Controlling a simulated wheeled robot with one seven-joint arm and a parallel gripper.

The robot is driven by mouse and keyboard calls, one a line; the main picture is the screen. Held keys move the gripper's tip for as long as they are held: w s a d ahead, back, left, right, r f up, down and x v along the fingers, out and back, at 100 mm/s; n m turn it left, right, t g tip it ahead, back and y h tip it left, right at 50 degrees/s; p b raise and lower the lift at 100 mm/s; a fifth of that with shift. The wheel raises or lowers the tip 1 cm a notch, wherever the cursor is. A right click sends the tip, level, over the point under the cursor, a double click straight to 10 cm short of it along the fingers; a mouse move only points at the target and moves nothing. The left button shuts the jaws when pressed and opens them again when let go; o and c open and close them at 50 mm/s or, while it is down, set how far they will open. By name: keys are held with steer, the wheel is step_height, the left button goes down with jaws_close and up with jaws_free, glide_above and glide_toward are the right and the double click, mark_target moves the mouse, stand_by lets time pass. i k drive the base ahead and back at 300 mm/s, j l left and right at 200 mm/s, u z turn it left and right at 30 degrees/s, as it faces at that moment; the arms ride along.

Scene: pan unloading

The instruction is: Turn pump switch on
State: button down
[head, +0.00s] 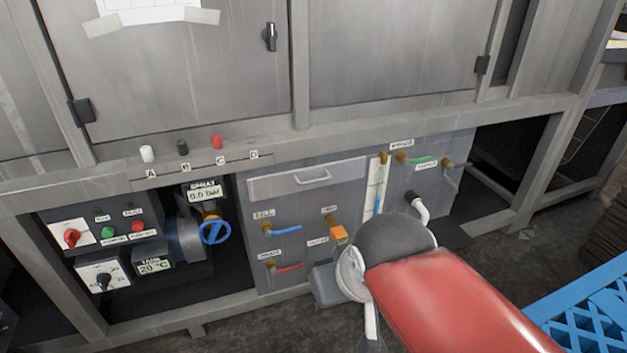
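A control panel (97,219) sits at the lower left of the machine in the head view. It has a red rotary switch (71,237) on a white plate, a green button (108,231) and a red button (137,227). Below is a black rotary knob (103,280) on another white plate. The small labels are too blurred to tell surely which control is the pump switch. My arm reaches in from the lower right, apart from the panel in the picture. My gripper is not visible.
A blue handwheel (214,232) and the spray display (205,194), reading 0.0 bar, are right of the panel. The tank display (154,266) reads 20 °C. Coloured valve levers, including an orange one (339,234), fill the middle. A blue crate (590,310) stands at the lower right.

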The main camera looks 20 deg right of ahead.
mark_target(72, 236)
steer(key=u, duration=1.3)
steer(key=k+j+u, duration=0.1)
steer(key=u, duration=0.4)
